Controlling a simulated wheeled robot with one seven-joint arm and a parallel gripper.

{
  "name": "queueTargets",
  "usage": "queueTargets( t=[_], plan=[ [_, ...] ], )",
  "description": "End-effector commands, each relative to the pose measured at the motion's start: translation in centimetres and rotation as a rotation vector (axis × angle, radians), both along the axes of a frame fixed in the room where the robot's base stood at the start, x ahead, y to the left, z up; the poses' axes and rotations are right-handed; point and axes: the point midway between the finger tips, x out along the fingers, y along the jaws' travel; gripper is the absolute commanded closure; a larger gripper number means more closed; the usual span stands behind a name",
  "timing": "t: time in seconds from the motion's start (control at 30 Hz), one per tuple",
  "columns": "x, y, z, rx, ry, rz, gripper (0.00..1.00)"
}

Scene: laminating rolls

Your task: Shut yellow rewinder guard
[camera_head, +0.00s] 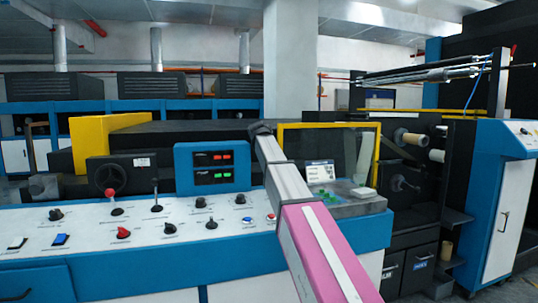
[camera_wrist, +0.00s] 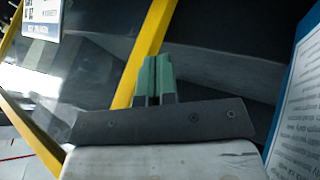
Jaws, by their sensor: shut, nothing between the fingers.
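The yellow-framed guard (camera_head: 330,125) with a see-through panel stands over the grey machine bed right of centre in the head view. Its right side shows two yellow edges at different angles; I cannot tell exactly how far it stands open. In the wrist view a yellow bar of the frame (camera_wrist: 148,45) runs diagonally behind my gripper (camera_wrist: 156,62). The green fingertips are together and empty, and overlap the bar in the picture. I cannot tell whether they touch it. In the head view my fingers are not distinguishable at the far end of my arm.
A control desk (camera_head: 150,235) with knobs and levers spans the front left. A blue display box (camera_head: 212,167) stands left of my arm. Rolls (camera_head: 410,138) and a blue-white cabinet (camera_head: 500,205) are at right. A blue-edged text panel (camera_wrist: 300,110) is close by in the wrist view.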

Motion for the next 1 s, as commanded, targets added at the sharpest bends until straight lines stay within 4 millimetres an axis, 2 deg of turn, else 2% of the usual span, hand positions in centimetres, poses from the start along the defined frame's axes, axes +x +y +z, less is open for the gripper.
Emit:
queueTargets(
  t=[0.2, 0.57, 0.67, 1.0],
  plan=[
    [0.7, -0.6, -1.2, 0.000, -0.001, 0.000, 1.00],
    [0.8, -0.7, -1.3, 0.000, -0.001, 0.000, 1.00],
    [0.9, -1.2, -1.3, 0.000, 0.000, -0.001, 1.00],
    [2.2, -7.8, -1.3, 0.000, 0.000, -0.002, 1.00]
  ],
)
